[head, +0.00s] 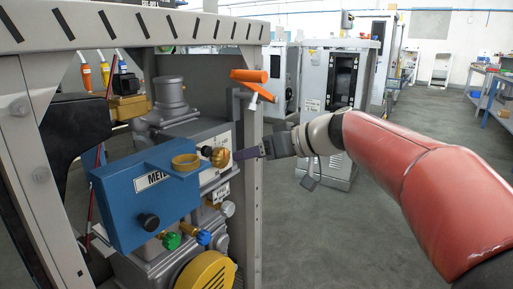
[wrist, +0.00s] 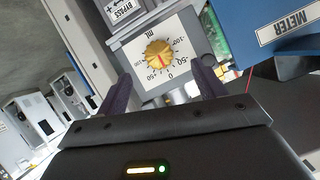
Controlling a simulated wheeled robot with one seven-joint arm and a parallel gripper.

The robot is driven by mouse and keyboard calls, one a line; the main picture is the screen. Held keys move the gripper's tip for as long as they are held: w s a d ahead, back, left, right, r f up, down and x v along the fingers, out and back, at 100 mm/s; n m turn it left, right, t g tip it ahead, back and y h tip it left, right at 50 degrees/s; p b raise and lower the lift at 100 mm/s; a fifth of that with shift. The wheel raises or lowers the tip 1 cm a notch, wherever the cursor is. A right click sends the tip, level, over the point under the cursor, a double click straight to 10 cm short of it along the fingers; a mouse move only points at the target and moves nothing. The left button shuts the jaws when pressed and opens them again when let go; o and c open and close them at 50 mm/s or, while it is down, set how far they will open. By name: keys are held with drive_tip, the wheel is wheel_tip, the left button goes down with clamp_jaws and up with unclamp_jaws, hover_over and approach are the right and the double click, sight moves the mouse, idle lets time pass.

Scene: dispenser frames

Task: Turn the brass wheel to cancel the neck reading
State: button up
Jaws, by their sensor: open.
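The brass wheel (wrist: 159,54) is a small ribbed knob on a white dial plate (wrist: 185,33) marked in mL, with 0, +50, -50 and -100 readable. A red line on the wheel points roughly down toward the 0 side; its exact reading is too small to tell. In the head view the wheel (head: 221,157) sits at the right of the blue meter box (head: 125,205). My gripper (wrist: 160,72) is open and empty, its dark fingers spread to either side below the wheel. In the head view my gripper (head: 238,154) is just right of the wheel; contact cannot be told.
An orange-handled lever (head: 250,76) stands above the wheel. Green and blue knobs (head: 203,237) and a yellow wheel (head: 208,272) are below. The frame post (head: 249,190) is close beside my gripper.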

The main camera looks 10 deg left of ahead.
sight(225, 154)
drive_tip(key=x, duration=0.2)
drive_tip(key=r+p+x, duration=0.1)
drive_tip(key=x, duration=0.2)
drive_tip(key=w+x, duration=0.1)
drive_tip(key=x, duration=0.2)
drive_tip(key=shift+w+a+r, duration=0.1)
drive_tip(key=shift+a, duration=0.15)
drive_tip(key=c, duration=1)
